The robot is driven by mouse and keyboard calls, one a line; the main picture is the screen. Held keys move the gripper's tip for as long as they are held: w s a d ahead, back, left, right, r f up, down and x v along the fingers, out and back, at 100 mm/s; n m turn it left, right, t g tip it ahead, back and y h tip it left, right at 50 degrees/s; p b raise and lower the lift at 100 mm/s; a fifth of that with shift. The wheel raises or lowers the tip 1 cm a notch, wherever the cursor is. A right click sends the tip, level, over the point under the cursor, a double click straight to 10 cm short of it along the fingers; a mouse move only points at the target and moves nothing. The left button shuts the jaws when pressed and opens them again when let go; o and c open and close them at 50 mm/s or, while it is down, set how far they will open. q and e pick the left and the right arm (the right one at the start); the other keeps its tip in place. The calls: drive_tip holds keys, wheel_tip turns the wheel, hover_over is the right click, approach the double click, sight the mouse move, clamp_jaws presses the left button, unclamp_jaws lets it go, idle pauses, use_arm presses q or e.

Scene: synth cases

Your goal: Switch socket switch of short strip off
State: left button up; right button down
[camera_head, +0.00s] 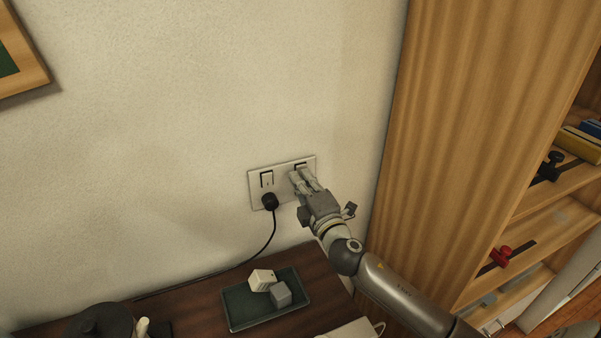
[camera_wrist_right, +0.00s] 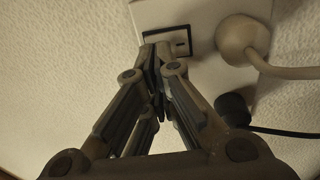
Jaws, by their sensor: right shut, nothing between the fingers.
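A white wall socket plate (camera_head: 283,178) carries two rocker switches. The left switch (camera_head: 267,179) is in clear view above a black plug (camera_head: 269,201). The right switch (camera_head: 300,166) shows just above the fingertips of my right gripper (camera_head: 299,178). In the right wrist view, my right gripper (camera_wrist_right: 158,55) is shut and empty, its fingertips at the edge of a dark-framed switch (camera_wrist_right: 181,41); whether they touch it I cannot tell. A pale plug with a cord (camera_wrist_right: 241,40) is beside that switch. No separate short strip is evident. My left gripper is out of view.
A dark tray (camera_head: 231,307) with two small blocks stands on the brown table (camera_head: 197,305) below. A black cord (camera_head: 273,238) hangs from the black plug. A tall wooden cabinet (camera_head: 445,120) with shelves is at right.

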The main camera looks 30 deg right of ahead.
drive_tip(key=shift+w, duration=0.45)
drive_tip(key=shift+w+r, duration=0.2)
drive_tip(key=shift+w, duration=0.1)
drive_tip(key=shift+s, duration=0.2)
drive_tip(key=shift+d, duration=0.1)
